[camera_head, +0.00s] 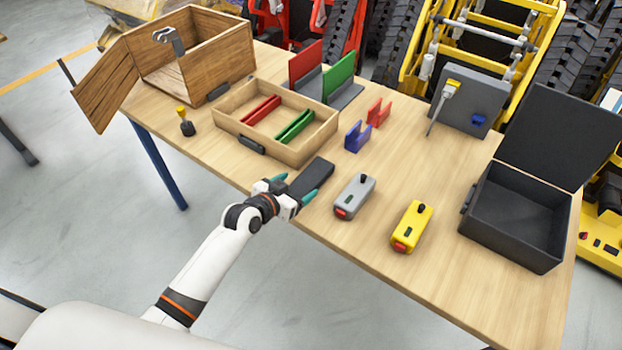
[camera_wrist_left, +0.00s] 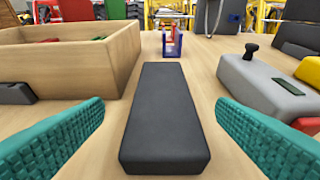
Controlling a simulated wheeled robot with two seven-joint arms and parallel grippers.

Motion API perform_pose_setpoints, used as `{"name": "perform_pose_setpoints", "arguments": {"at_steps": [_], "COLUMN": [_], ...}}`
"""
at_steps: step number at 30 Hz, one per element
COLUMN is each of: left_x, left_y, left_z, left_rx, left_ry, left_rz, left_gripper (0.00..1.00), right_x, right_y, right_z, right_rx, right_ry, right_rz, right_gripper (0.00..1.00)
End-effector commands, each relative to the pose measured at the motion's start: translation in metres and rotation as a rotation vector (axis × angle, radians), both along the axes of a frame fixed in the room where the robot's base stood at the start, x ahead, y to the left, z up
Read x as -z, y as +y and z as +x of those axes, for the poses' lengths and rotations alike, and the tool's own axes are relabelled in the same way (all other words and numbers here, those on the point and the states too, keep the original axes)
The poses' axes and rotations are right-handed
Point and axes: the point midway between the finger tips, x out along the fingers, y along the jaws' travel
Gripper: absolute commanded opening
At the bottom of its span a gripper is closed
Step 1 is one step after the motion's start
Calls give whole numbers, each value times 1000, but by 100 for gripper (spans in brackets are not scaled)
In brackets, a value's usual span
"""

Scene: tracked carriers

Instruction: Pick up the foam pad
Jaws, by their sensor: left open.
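The foam pad (camera_head: 314,175) is a dark grey, long flat block lying on the table near its front edge. In the left wrist view the foam pad (camera_wrist_left: 165,118) lies lengthwise between the two teal fingers of my left gripper (camera_wrist_left: 160,135). Bare table shows between the pad and each finger, so neither finger touches it. In the head view my left gripper (camera_head: 293,196) is open at the near end of the pad. My right gripper is in neither view.
A wooden tray (camera_head: 230,118) with red and green pieces stands behind and left of the pad. A grey box-shaped device (camera_head: 355,194) is close on the right, with a yellow one (camera_head: 412,226) beyond. Blue (camera_head: 356,137) and red (camera_head: 378,113) holders stand behind.

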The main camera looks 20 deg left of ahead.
Motion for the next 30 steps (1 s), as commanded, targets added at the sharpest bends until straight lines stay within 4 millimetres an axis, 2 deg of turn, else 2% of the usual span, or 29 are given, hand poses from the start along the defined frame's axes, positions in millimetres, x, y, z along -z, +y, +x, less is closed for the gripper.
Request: {"name": "perform_pose_setpoints", "arguments": {"at_steps": [9, 18, 20, 27, 30], "left_x": [18, 21, 21, 21, 21], "left_y": [-16, -18, -18, -18, -18], "left_z": [36, 40, 40, 40, 40], "left_rx": [-1, 0, 0, 0, 0], "left_ry": [0, 0, 0, 0, 0], "left_rz": [-2, 0, 0, -1, -1], "left_gripper": [80, 80, 73, 34, 32], "right_x": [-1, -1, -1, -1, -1], "right_y": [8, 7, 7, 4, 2], "right_z": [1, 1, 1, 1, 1], "right_rx": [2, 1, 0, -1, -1], "right_ry": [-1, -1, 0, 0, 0], "right_rz": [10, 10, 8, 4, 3], "right_gripper": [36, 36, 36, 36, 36]}}
